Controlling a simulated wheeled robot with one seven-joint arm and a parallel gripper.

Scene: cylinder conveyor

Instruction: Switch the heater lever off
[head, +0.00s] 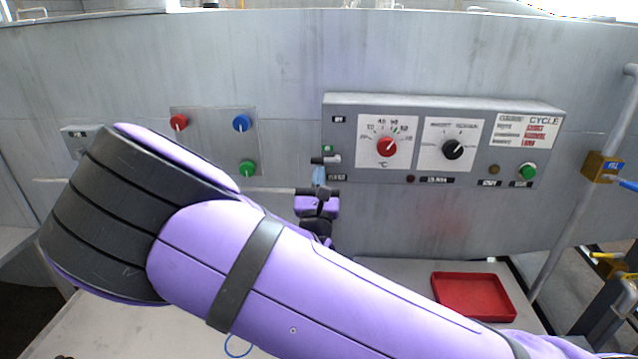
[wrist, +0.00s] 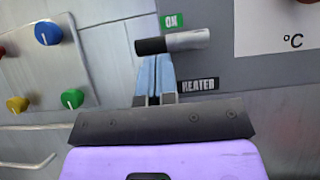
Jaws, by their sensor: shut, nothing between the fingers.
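The heater lever (head: 324,160) is on the left end of the grey control box. In the wrist view the lever (wrist: 172,43) has a black grip on the left and a metal part on the right, and lies roughly level. A green ON label (wrist: 171,21) is just above it and a HEATER label (wrist: 198,85) below right. My gripper (head: 319,174) is just below the lever. In the wrist view its light blue fingers (wrist: 154,72) are shut together, empty, with tips at the lever's underside. I cannot tell whether they touch it.
The control box (head: 400,105) carries a red dial (head: 387,147), a black dial (head: 452,149) and a green button (head: 528,171). A panel with red, blue (head: 242,123) and green knobs is to the left. A red tray (head: 473,296) lies on the table, lower right.

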